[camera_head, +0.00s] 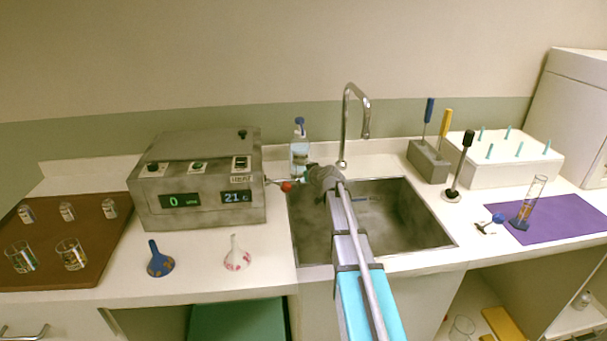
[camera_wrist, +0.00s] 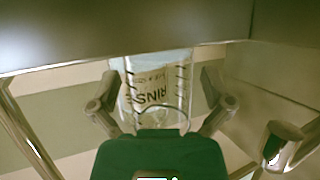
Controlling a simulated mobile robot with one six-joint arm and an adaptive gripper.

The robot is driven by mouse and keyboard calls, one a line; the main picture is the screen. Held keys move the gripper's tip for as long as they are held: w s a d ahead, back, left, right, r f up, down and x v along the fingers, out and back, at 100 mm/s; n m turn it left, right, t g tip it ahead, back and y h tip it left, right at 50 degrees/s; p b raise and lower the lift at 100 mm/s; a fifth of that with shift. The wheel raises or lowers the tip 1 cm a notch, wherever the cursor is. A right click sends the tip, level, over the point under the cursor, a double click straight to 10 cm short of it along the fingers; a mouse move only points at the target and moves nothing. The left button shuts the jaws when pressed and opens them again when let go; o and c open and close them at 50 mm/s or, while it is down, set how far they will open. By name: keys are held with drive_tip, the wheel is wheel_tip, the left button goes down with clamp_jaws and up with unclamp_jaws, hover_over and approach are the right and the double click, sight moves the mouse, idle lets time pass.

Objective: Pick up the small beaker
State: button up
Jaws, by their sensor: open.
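Two small glass beakers stand on the brown tray at the left of the head view, a left one (camera_head: 20,257) and a right one (camera_head: 70,254). A clear glass vessel (camera_head: 462,328) shows low on the shelf at the bottom right. I cannot tell which one is the small beaker. My gripper (camera_head: 322,178) is over the back left of the sink, well to the right of the tray. In the wrist view my gripper (camera_wrist: 160,88) is open. A clear, marked bottle labelled RINSE (camera_wrist: 155,85) shows upside down between the fingers; contact cannot be told.
The wash bottle (camera_head: 299,160) stands behind the sink (camera_head: 415,240), near the tap (camera_head: 346,125). A grey heater box (camera_head: 197,200) stands between the tray (camera_head: 100,270) and the sink.

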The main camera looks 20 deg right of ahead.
drive_tip(key=c, duration=1.2)
drive_tip(key=shift+r, duration=0.1)
wheel_tip(320, 180, up, 3)
drive_tip(key=p, duration=0.3)
drive_tip(key=shift+s+a+r+p, duration=0.4)
drive_tip(key=shift+s+r+p, duration=1.3)
drive_tip(key=shift+s, duration=0.6)
drive_tip(key=shift+s+a+r+p, duration=0.4)
drive_tip(key=shift+s+r+p, duration=1.2)
drive_tip(key=shift+s, duration=0.7)
drive_tip(key=shift+s+a+r+p, duration=0.4)
drive_tip(key=shift+s+r+p, duration=1.3)
drive_tip(key=shift+s, duration=0.6)
drive_tip(key=shift+f, duration=0.15)
